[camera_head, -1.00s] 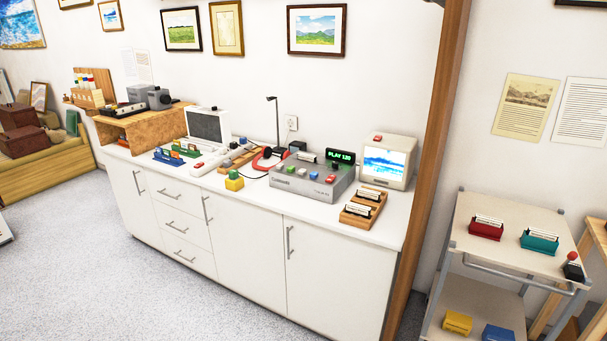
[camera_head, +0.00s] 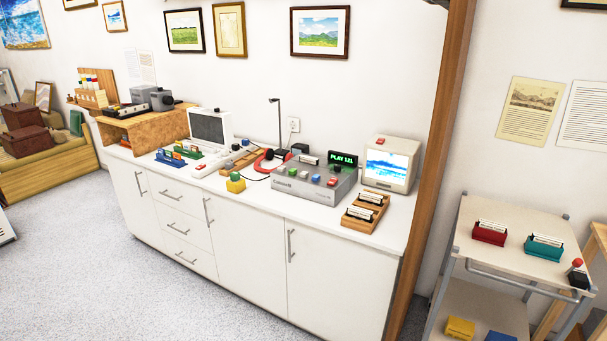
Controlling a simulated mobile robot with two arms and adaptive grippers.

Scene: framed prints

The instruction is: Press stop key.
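A grey control box (camera_head: 312,181) stands on the white counter, with several coloured keys on its top: green, blue, white and red. The red key (camera_head: 332,182) is at the right of the row. Any lettering on the keys is too small to read, so I cannot tell which is the stop key. A small black display (camera_head: 343,159) at the back of the box shows green text that looks like "PLAY" and digits. Neither of my grippers is in view.
The white counter (camera_head: 250,205) has drawers and doors below. A small monitor (camera_head: 389,163) and a wooden card holder (camera_head: 364,210) stand right of the box; a white computer (camera_head: 209,128) stands left. A trolley (camera_head: 510,250) is beyond the wooden post (camera_head: 440,150). Grey floor lies open in front.

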